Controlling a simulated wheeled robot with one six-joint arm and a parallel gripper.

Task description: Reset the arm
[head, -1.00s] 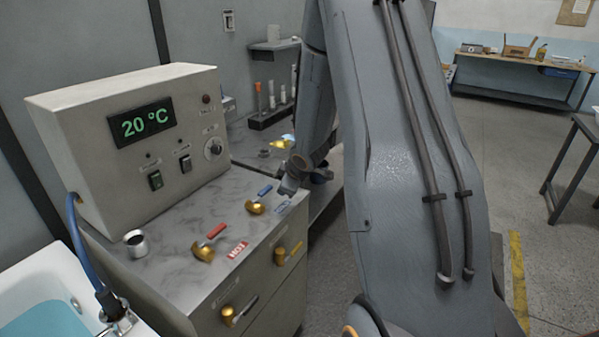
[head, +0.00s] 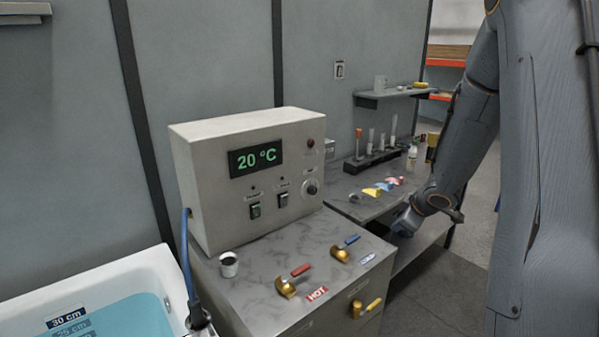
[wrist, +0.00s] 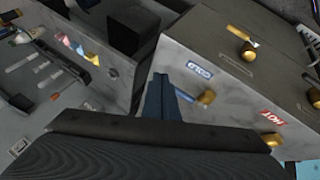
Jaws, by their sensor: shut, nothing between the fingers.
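My arm rises at the right side of the head view and bends down towards the back counter. My gripper (head: 404,222) is at its lower end, beside the far right corner of the grey marble-topped cabinet (head: 245,290). In the wrist view, my gripper's blue-grey fingers (wrist: 160,97) are together and empty. They point past the COLD label (wrist: 200,70) and a brass valve (wrist: 206,97); I cannot tell the gap to them.
On the cabinet stand a control box (head: 250,175) reading 20 °C, a metal cup (head: 229,264), a red-handled valve (head: 287,287) and a blue-handled valve (head: 341,252). A water-filled bathtub (head: 90,290) is at left. A test-tube rack (head: 372,161) stands behind.

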